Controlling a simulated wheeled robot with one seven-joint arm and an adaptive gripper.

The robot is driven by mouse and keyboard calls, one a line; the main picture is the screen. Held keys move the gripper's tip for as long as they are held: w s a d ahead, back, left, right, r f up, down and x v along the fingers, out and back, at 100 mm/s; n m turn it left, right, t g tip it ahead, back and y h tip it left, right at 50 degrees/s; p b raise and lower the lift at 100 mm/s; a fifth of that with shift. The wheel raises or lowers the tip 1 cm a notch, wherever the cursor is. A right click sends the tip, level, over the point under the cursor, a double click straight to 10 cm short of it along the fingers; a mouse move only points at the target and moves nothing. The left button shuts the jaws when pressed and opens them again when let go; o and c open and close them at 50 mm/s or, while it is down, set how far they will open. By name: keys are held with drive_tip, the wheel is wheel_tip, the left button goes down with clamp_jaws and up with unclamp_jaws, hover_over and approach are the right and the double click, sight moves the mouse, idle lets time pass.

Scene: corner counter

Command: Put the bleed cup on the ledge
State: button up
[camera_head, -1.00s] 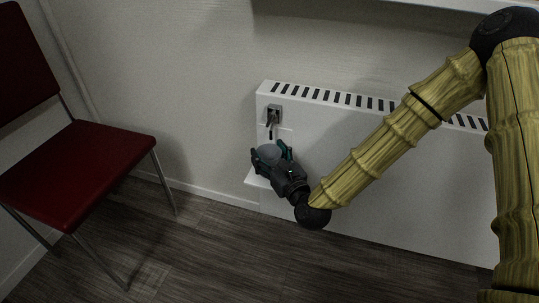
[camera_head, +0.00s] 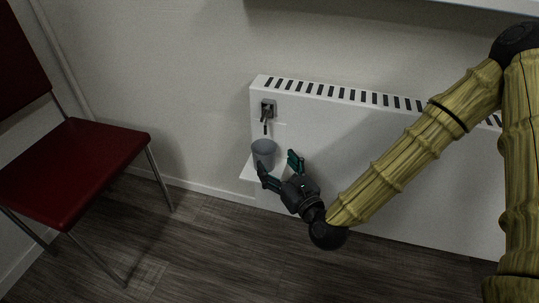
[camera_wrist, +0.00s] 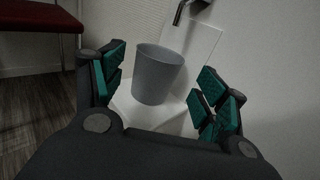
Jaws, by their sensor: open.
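The grey bleed cup (camera_head: 264,153) stands upright on the small white ledge (camera_head: 247,171) at the left end of the radiator. In the wrist view the cup (camera_wrist: 158,75) sits on the pale ledge (camera_wrist: 128,112), beyond my fingers. My gripper (camera_head: 279,167) is open and empty, to the lower right of the cup. Its green-padded fingers (camera_wrist: 163,88) are spread on either side of the cup in the wrist view, with a gap visible between the cup and the right finger.
A white radiator (camera_head: 360,150) stands along the wall, with a small valve spout (camera_head: 267,112) above the cup. A red chair (camera_head: 75,165) stands at the left. A pale shelf edge (camera_head: 480,4) crosses the top right. The floor between chair and radiator is clear.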

drive_tip(key=s+d+f+n+g+h, duration=0.1)
drive_tip(key=s+d+f+n+g, duration=0.15)
drive_tip(key=s+f+n, duration=0.4)
drive_tip(key=s+d+f+n+g+h, duration=0.1)
drive_tip(key=s+f+n+g, duration=0.2)
drive_tip(key=f, duration=0.6)
drive_tip(key=s+d+f+n+g+h, duration=0.1)
drive_tip(key=s+f+n+g, duration=0.2)
drive_tip(key=s+f+n, duration=0.3)
drive_tip(key=s+d+f+n+g+h, duration=0.5)
drive_tip(key=s+d+f+n+g, duration=0.2)
drive_tip(key=s+d+f+n, duration=0.7)
drive_tip(key=s, duration=0.2)
drive_tip(key=shift+s+d+n, duration=0.35)
drive_tip(key=shift+s, duration=0.05)
drive_tip(key=shift+g, duration=0.25)
